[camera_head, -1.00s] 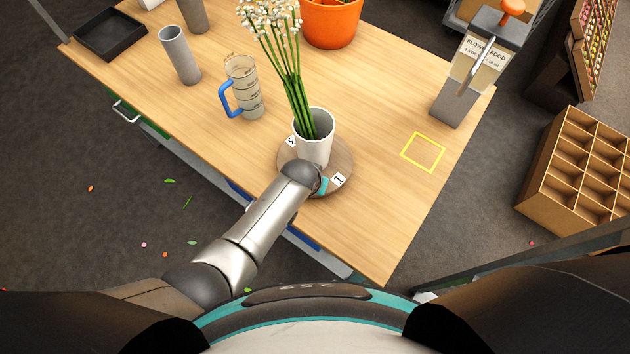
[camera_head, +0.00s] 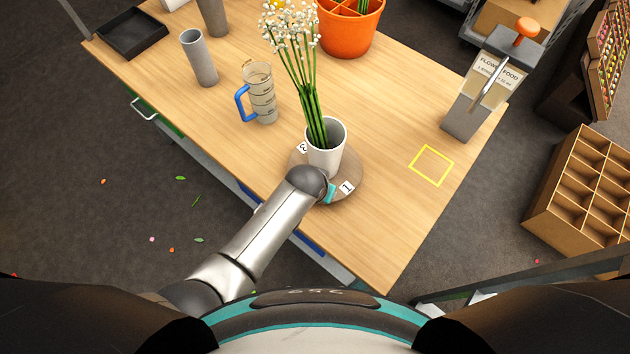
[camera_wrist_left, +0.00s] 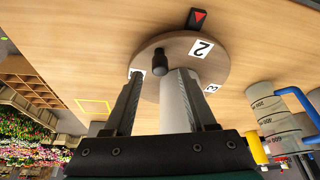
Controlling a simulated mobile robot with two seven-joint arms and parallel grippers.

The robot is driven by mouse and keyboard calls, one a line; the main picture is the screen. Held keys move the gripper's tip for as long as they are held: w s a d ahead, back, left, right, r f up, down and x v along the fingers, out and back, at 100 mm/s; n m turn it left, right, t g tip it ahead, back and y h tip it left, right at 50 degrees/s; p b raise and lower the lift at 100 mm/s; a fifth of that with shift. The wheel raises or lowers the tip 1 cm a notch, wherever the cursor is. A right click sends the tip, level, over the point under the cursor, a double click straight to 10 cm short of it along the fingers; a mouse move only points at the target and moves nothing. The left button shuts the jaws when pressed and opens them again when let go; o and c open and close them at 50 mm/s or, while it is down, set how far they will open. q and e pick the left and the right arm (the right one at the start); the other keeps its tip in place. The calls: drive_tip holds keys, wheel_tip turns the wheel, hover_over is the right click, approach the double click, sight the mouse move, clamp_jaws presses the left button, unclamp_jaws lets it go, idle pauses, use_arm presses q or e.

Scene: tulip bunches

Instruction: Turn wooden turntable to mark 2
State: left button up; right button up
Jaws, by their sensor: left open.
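The round wooden turntable (camera_head: 350,165) lies on the table with a white vase (camera_head: 328,150) of white-flowered stems on it. Label 3 (camera_head: 302,147) and label 1 (camera_head: 346,187) show in the head view. In the left wrist view the turntable (camera_wrist_left: 222,65) shows label 2 (camera_wrist_left: 201,48) close to a black block with a red arrow (camera_wrist_left: 198,18); label 3 (camera_wrist_left: 212,88) is beside it. A dark peg (camera_wrist_left: 160,62) stands up near the rim. My left gripper (camera_wrist_left: 163,76) is open, with the peg just beyond its fingertips; the vase (camera_wrist_left: 174,105) shows between the fingers. My right gripper is out of view.
A measuring jug (camera_head: 260,93) and a grey cylinder (camera_head: 199,58) stand left of the turntable. An orange pot (camera_head: 346,32) stands behind. A flower food dispenser (camera_head: 478,95) is at the right edge. The table around the yellow square outline (camera_head: 431,165) is clear.

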use_arm(q)
drive_tip(key=p+v, duration=0.2)
drive_tip(key=v, duration=0.9)
drive_tip(key=shift+p, duration=0.3)
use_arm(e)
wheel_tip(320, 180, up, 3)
